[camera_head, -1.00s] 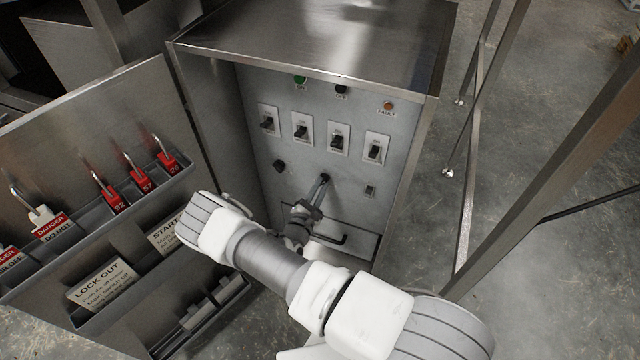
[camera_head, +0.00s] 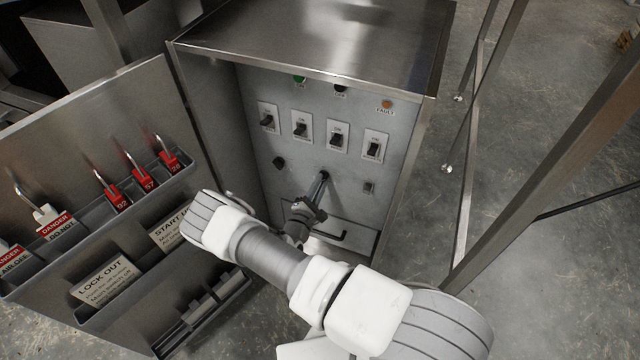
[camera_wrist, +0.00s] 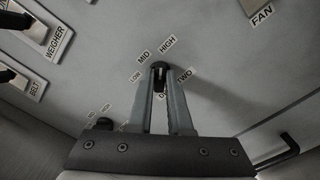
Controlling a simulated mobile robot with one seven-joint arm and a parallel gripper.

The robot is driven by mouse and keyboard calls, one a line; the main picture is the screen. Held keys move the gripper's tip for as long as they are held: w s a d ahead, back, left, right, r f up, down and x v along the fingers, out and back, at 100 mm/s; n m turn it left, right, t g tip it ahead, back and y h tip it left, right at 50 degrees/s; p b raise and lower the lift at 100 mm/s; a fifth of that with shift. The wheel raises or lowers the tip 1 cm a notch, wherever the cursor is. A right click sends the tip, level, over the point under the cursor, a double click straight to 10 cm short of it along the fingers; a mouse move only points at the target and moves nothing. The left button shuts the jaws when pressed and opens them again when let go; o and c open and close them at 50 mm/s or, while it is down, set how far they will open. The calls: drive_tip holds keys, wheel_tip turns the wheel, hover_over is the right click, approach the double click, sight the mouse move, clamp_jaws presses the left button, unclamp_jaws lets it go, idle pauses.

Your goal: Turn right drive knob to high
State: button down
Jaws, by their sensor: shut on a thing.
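The right drive knob (camera_wrist: 159,68) is a small black knob on the grey panel, with LOW, MID and HIGH labels around its upper side and a partly covered label ending in TWO below. My gripper (camera_head: 322,178) reaches it from the front. In the wrist view my gripper (camera_wrist: 160,75) has its two fingertips on either side of the knob, shut on it. The knob is mostly hidden in the head view. Its exact pointing direction is hard to tell.
The left knob (camera_head: 279,163) sits left of my fingers. Several switches (camera_head: 336,139) line the panel above. The open door (camera_head: 100,130) with red padlocks stands at the left.

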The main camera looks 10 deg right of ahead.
drive_tip(key=c, duration=0.8)
unclamp_jaws()
drive_tip(key=shift+c, duration=0.2)
drive_tip(key=shift+a, duration=0.1)
drive_tip(key=p+v, duration=0.2)
drive_tip(key=v, duration=1.5)
drive_tip(key=shift+s, duration=0.2)
